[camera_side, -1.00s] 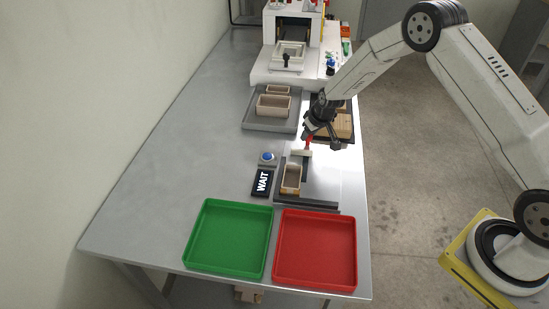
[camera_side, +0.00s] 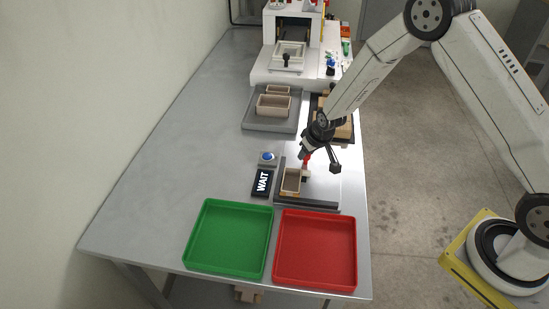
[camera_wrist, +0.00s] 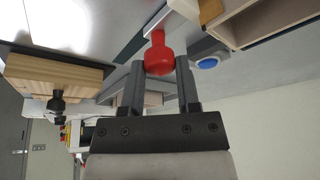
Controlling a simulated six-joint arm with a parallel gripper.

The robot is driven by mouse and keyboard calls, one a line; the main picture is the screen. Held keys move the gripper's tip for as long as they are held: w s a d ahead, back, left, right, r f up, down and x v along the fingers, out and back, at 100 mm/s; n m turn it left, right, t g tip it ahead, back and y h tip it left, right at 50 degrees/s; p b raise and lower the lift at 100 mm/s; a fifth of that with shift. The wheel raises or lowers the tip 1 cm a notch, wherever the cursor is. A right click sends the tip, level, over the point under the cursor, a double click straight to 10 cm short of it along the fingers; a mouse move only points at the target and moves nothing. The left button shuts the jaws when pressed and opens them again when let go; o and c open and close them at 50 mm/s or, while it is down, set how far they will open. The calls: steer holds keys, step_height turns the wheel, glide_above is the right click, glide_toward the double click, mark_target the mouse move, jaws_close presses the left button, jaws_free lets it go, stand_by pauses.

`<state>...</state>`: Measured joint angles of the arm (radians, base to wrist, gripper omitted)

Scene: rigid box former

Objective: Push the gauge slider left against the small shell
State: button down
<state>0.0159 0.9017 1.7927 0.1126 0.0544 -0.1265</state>
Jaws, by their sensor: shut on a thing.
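The small shell (camera_side: 290,181), an open tan box, sits in the dark grey gauge (camera_side: 318,204) in the side view. Part of a tan shell also shows at upper right in the wrist view (camera_wrist: 268,22). The gauge slider has a red knob (camera_wrist: 158,52) and a pale block (camera_side: 306,173). The block stands just right of the shell; I cannot tell whether they touch. My gripper (camera_wrist: 160,72) is shut on the red knob, with one finger on each side. In the side view my gripper (camera_side: 307,156) partly hides the knob.
A dark sign reading WAIT (camera_side: 262,182) and a blue button (camera_side: 267,157) lie left of the gauge. A green tray (camera_side: 229,272) and a red tray (camera_side: 315,284) stand in front. A grey fixture (camera_side: 258,122) with tan boxes stands behind. The table's left side is clear.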

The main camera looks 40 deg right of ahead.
steer(key=shift+c, duration=1.6)
jaws_free()
steer(key=shift+r, duration=0.15)
steer(key=v, duration=0.7)
steer(key=shift+r, duration=0.3)
steer(key=shift+s, duration=0.15)
steer(key=s+r+g, duration=0.1)
steer(key=s+r, duration=0.3)
steer(key=s, duration=0.5)
steer(key=s+r+g, duration=0.1)
steer(key=s+r, duration=0.3)
steer(key=s, duration=0.6)
steer(key=shift+s+a+r, duration=0.35)
